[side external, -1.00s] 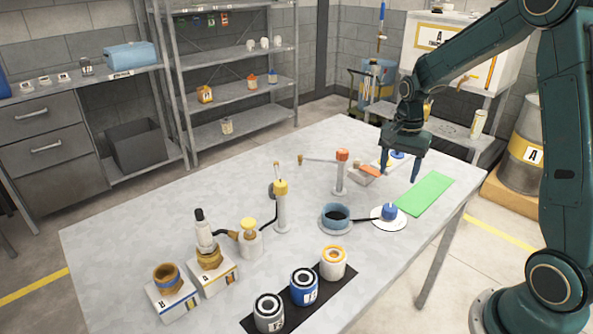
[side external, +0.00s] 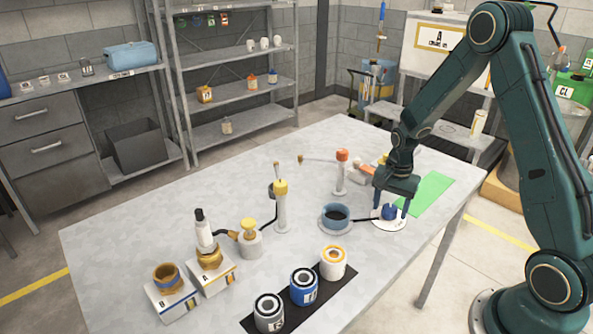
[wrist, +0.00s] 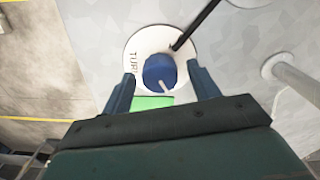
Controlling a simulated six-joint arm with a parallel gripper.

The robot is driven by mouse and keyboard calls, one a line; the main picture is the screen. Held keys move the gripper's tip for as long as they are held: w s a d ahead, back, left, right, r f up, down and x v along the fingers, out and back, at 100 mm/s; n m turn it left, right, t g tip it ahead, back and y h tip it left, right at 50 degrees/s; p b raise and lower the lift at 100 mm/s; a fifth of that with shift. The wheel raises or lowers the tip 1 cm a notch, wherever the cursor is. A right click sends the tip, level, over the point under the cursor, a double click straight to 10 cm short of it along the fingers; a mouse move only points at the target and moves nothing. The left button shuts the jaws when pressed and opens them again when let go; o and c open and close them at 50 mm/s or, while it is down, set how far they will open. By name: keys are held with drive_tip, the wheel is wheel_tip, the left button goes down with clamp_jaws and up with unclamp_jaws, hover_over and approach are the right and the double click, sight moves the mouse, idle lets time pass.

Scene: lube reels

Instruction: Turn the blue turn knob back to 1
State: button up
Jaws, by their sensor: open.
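The blue turn knob (side external: 389,212) sits on a round white dial plate (side external: 390,225) near the table's right edge. In the wrist view the knob (wrist: 160,71) shows a pale pointer mark on top, and the plate (wrist: 137,45) carries the letters "TUR", with the rest cut off from sight; no number can be read. My gripper (side external: 391,213) is over the knob, pointing down. Its open fingers (wrist: 162,85) stand on either side of the knob, with a small gap visible on the left. I cannot tell whether the right finger touches it.
A blue-grey cup (side external: 336,217) stands left of the dial, with a dark line between them. A green mat (side external: 432,190) lies to the right. An orange-topped post (side external: 342,172) and a yellow-topped post (side external: 281,207) stand farther left. Several cans (side external: 304,288) stand at the front.

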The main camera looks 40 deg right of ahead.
drive_tip(key=shift+f, duration=0.15)
drive_tip(key=c, duration=1)
drive_tip(key=shift+o, duration=0.2)
drive_tip(key=shift+n, duration=0.5)
drive_tip(key=n, duration=0.3)
drive_tip(key=shift+n, duration=0.4)
drive_tip(key=n, duration=1.2)
drive_tip(key=shift+d+n, duration=0.1)
drive_tip(key=shift+n, duration=0.2)
drive_tip(key=n, duration=0.6)
drive_tip(key=shift+w+n, duration=0.1)
drive_tip(key=shift+n, duration=0.2)
